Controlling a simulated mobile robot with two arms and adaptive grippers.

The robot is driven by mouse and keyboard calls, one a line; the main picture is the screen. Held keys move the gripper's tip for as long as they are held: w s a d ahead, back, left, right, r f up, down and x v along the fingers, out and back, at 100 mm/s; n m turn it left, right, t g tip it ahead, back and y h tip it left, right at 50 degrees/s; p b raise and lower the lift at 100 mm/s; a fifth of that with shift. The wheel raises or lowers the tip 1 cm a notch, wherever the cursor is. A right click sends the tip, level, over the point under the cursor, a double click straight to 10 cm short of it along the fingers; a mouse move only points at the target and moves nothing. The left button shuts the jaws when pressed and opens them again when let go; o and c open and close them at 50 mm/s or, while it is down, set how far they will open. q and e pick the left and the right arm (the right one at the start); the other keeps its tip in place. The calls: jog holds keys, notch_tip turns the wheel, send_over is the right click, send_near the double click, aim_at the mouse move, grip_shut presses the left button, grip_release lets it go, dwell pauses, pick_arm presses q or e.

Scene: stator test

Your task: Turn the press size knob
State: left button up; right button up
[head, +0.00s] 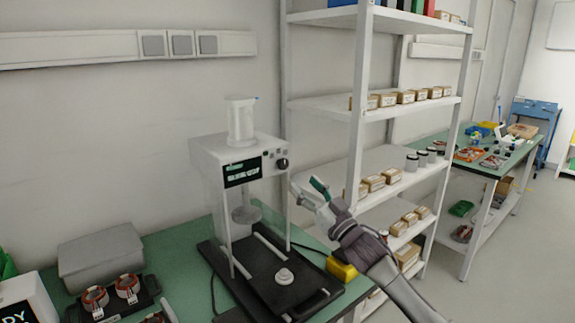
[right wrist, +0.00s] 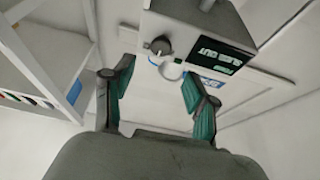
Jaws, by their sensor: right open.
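The press (head: 215,160) is a white machine on a black base, with a dark display and a column on top. Its size knob (head: 282,163) is a small black dial at the right end of the front panel. My right gripper (head: 304,186) is just right of and below the knob in the head view, open and empty. In the right wrist view the knob (right wrist: 161,45) shows beyond the open green-padded fingers (right wrist: 158,75), between them and apart from both. My left gripper is not clearly in view.
A white shelf rack (head: 356,110) with small boxes stands close behind and right of my right arm. The green table (head: 175,253) holds a grey case (head: 100,255) and a black tray with ring-shaped parts at left. A yellow object (head: 341,270) lies beside the press base.

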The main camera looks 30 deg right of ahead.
aim_at(285, 165)
jog(key=p+x, duration=0.1)
jog(key=x, duration=0.6)
jog(key=shift+w, duration=0.55)
jog(key=shift+c, duration=0.4)
pick_arm(q)
jog(key=shift+w+d+r, duration=0.2)
jog(key=shift+w+r, duration=0.6)
jog(key=shift+r, duration=0.2)
pick_arm(e)
grip_shut()
